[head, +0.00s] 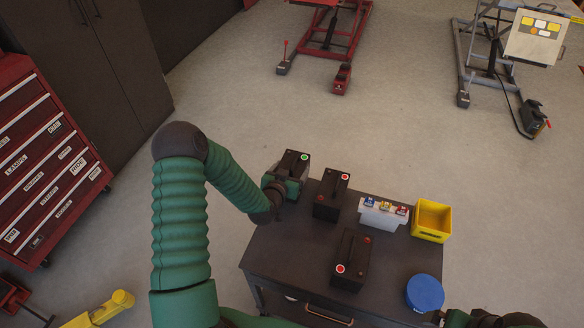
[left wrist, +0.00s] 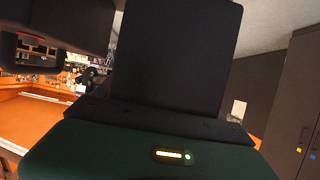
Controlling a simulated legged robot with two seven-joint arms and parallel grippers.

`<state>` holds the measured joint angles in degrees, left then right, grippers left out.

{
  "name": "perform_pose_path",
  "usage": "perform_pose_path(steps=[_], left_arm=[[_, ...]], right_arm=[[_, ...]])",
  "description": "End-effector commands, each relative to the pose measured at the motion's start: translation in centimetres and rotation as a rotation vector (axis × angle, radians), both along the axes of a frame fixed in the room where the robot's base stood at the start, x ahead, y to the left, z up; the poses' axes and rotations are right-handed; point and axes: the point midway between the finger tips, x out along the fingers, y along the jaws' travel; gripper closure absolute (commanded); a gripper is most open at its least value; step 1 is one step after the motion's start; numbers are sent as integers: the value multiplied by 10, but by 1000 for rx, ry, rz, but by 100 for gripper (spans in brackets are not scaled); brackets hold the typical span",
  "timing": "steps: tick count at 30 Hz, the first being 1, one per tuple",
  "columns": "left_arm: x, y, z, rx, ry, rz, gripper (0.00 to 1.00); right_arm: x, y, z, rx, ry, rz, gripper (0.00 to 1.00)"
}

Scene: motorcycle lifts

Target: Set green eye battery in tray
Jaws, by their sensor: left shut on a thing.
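The green-eye battery (head: 291,164) is a dark block with a green dot on top, at the far left corner of the dark cart. My left gripper (head: 279,188) is shut on it. In the left wrist view a large dark block (left wrist: 180,55) fills the middle beyond my green hand; it appears to be the held battery. I cannot tell whether its underside touches the cart. My right gripper (head: 500,321) is partly cut off at the bottom right, its fingers unclear. No tray is clearly identifiable.
The cart top (head: 300,240) also holds two red-eye batteries, (head: 330,196) and (head: 351,262), a white holder (head: 380,218) with coloured pieces, a yellow bin (head: 432,221) and a blue round container (head: 425,293). A red lift (head: 330,45) and a grey lift (head: 480,60) stand beyond open floor.

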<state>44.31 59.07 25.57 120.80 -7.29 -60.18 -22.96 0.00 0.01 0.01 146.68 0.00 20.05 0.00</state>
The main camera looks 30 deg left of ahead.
Motion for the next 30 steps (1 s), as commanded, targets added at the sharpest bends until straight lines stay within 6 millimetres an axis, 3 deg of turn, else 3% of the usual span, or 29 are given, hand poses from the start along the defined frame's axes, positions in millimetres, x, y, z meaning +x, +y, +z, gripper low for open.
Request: perform_pose_path(steps=[9, 20, 21, 26, 30], left_arm=[[2, -1, -34, 5, -8, 0, 94], [1, 1, -39, 4, -8, 0, 94], [0, 0, -43, 2, -1, 1, 20], [0, 0, -42, 1, 0, 1, 0], [0, -1, -42, 1, 0, 1, 0]], right_arm=[[0, 0, 1, 0, 0, 0, 0], [0, 0, -3, 0, 0, 0, 0], [0, 0, -3, 0, 0, 0, 0], [0, 0, -2, 0, 0, 0, 0], [0, 0, -2, 0, 0, 0, 0]])
